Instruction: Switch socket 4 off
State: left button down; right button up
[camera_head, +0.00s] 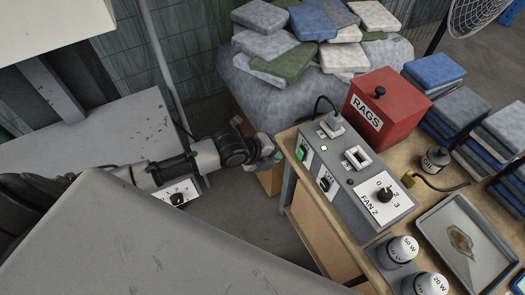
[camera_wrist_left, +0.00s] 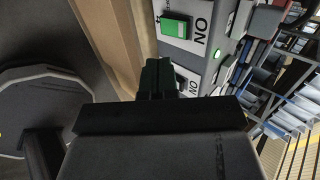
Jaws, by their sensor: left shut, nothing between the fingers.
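A grey control box (camera_head: 345,205) stands on the wooden bench's left edge. Its side facing my left gripper has a green rocker switch (camera_head: 300,153) and a dark rocker switch (camera_head: 325,184). On top are a socket with a plug in it (camera_head: 332,124), a lit green lamp (camera_head: 323,148), an empty socket (camera_head: 357,157) and a dark lamp (camera_head: 349,181). I cannot read which socket is number 4. My left gripper (camera_head: 276,156) is shut and empty, just left of the green switch. In the left wrist view its fingers (camera_wrist_left: 158,77) partly hide the dark switch; the green switch (camera_wrist_left: 174,27) shows clear.
A knob labelled FAN 2 (camera_head: 384,195) sits on the box. A red RAGS box (camera_head: 385,110) stands behind. A grey surface (camera_head: 180,250) fills the lower left.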

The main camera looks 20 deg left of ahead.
pick_arm(q)
jog(key=v, duration=0.5)
jog(key=shift+w, duration=0.1)
pick_arm(e)
jog(key=shift+d+f, duration=0.1)
jog(key=shift+d, duration=0.35)
pick_arm(q)
jog(key=f+b, duration=0.1)
jog(key=s+a+f+t+h+b, duration=0.1)
jog(key=shift+s+a+f+b, duration=0.1)
jog(key=shift+a+f+b, duration=0.05)
jog(key=shift+f+b, duration=0.2)
pick_arm(e)
jog(key=shift+a+f, duration=0.25)
jog(key=shift+f, duration=1)
pick_arm(q)
jog(key=shift+f, duration=0.1)
